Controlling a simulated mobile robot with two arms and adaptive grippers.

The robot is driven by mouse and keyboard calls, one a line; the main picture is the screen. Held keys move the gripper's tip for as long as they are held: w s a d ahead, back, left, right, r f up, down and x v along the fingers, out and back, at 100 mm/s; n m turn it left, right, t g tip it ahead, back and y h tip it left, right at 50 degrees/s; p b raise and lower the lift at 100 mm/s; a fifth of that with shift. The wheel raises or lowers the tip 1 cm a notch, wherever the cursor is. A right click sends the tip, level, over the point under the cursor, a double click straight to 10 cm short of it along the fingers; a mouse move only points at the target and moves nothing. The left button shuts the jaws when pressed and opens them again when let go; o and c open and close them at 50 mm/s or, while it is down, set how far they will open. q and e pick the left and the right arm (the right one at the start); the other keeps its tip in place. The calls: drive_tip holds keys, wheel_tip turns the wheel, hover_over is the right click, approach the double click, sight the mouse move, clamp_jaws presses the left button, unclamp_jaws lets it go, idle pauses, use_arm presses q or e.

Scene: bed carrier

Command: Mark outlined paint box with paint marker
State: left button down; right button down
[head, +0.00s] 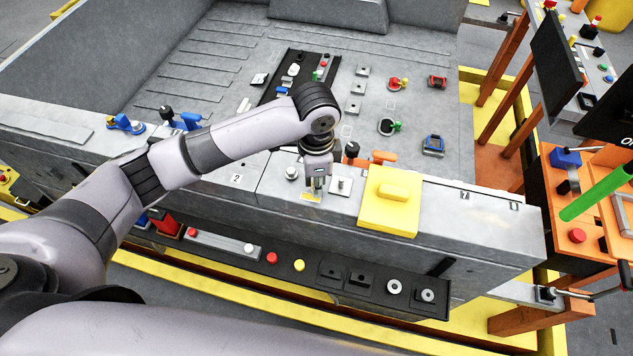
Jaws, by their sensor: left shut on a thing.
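My left gripper (317,184) points straight down at the front ledge of the grey metal bed. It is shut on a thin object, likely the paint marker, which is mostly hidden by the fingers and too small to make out. A small yellow patch (311,197), which looks like the outlined paint box, lies on the ledge directly under the fingertips. I cannot tell whether the held object touches it. My right gripper is not in view.
A yellow block (390,215) with a raised handle stands just right of the gripper. A silver square fitting (341,186) and round knob (292,173) are close by. A dark strip (338,280) with buttons runs along the front. An orange stand (580,215) is at right.

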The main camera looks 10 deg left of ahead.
use_arm(q)
drive_tip(key=shift+r, duration=3.4)
